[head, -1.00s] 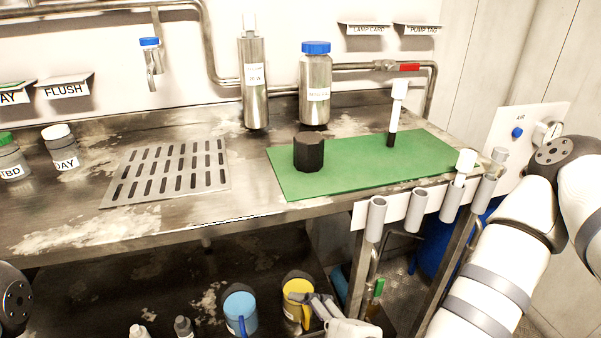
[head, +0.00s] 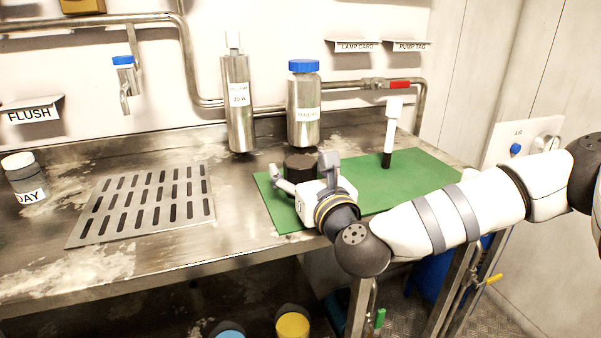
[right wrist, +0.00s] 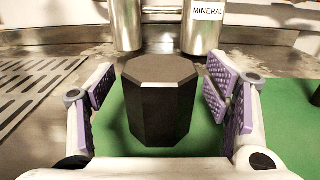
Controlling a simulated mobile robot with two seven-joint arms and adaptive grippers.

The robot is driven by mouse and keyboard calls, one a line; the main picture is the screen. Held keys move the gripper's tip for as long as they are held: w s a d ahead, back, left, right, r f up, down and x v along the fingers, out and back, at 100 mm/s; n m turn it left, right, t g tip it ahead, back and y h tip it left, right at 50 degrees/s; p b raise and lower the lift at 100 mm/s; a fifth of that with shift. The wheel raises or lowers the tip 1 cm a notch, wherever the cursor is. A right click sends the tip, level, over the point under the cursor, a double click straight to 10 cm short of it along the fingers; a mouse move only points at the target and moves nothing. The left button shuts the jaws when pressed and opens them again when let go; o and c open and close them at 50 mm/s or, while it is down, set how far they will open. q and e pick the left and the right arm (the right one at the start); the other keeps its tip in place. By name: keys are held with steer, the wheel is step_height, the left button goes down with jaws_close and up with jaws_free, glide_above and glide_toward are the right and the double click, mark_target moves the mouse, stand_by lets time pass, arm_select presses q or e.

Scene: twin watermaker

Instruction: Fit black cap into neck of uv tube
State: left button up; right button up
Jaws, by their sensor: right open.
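The black cap (head: 301,163), a dark faceted block, stands upright on the green mat. My right gripper (head: 303,174) is open, with its two fingers on either side of the cap; its body hides the cap's lower front in the head view. In the right wrist view the cap (right wrist: 160,100) stands between the purple finger pads (right wrist: 160,92), with a gap on each side. The uv tube (head: 238,115), a steel cylinder labelled 20 W with a pale narrow top, stands upright behind and left of the cap. My left gripper is not in view.
A steel bottle with a blue lid (head: 304,110) stands close behind the cap. A white-and-black upright piece (head: 390,135) stands on the green mat (head: 425,170) to the right. A slotted drain plate (head: 145,205) lies left. Pipes run along the wall.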

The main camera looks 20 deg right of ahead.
mark_target(300, 162)
steer(key=shift+w+f, duration=0.1)
steer(key=shift+w, duration=0.1)
steer(key=c, duration=1.2)
steer(key=shift+c, duration=0.2)
steer(key=shift+r, duration=0.4)
steer(key=r, duration=0.3)
steer(key=shift+s+a+r+p, duration=0.1)
steer(key=shift+s+r+p, duration=0.15)
steer(key=shift+p, duration=0.05)
arm_select(q)
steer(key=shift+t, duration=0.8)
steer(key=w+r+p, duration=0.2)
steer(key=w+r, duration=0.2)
steer(key=shift+p, duration=0.4)
arm_select(e)
steer(key=s+a+r, duration=0.3)
steer(key=s+r, duration=0.5)
steer(key=s, duration=0.5)
steer(key=shift+r, duration=0.35)
